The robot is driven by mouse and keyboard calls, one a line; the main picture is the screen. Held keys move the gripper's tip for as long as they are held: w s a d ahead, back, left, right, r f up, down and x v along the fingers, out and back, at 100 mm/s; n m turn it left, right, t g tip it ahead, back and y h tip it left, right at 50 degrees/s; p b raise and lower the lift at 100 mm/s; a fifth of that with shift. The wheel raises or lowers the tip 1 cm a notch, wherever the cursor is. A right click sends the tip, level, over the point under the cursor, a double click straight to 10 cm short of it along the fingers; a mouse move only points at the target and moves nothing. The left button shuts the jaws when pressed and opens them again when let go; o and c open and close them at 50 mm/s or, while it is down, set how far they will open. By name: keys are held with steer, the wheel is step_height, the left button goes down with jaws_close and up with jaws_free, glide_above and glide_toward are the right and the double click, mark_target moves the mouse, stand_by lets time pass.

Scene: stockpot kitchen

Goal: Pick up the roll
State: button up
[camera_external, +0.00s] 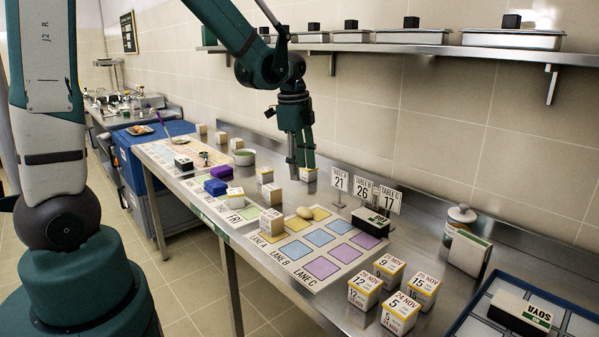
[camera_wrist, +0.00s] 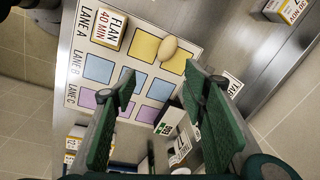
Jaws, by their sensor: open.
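The roll (camera_external: 304,212) is a small tan oval. It lies on the lane mat (camera_external: 265,247), at the border between two yellow squares. In the wrist view the roll (camera_wrist: 168,48) lies beyond my fingertips, near the top centre, and is fully visible. My gripper (camera_external: 301,166) points down above the counter, higher than the roll and apart from it. In the wrist view my gripper (camera_wrist: 160,84) has its two green fingers wide apart, with nothing held between them.
A flan box (camera_wrist: 110,30) stands on the mat beside the roll. Several dated boxes (camera_external: 364,290) stand at the front right. A wall shelf (camera_external: 440,49) runs above.

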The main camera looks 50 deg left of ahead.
mark_target(305, 209)
steer(key=w+f+m, duration=0.1)
steer(key=f, duration=0.2)
steer(key=w+a+f+m+g, duration=0.1)
steer(key=f, duration=0.2)
steer(key=w+a+f+m, duration=0.1)
steer(key=w+f, duration=0.1)
steer(key=f, duration=0.1)
steer(key=shift+m+g, duration=0.3)
steer(key=shift+f, duration=0.1)
steer(key=shift+f+b, duration=0.35)
steer(key=shift+f, duration=0.9)
steer(key=shift+f, duration=0.1)
steer(key=shift+s+d+f, duration=0.1)
steer(key=shift+f, duration=2.4)
steer(key=c, duration=0.9)
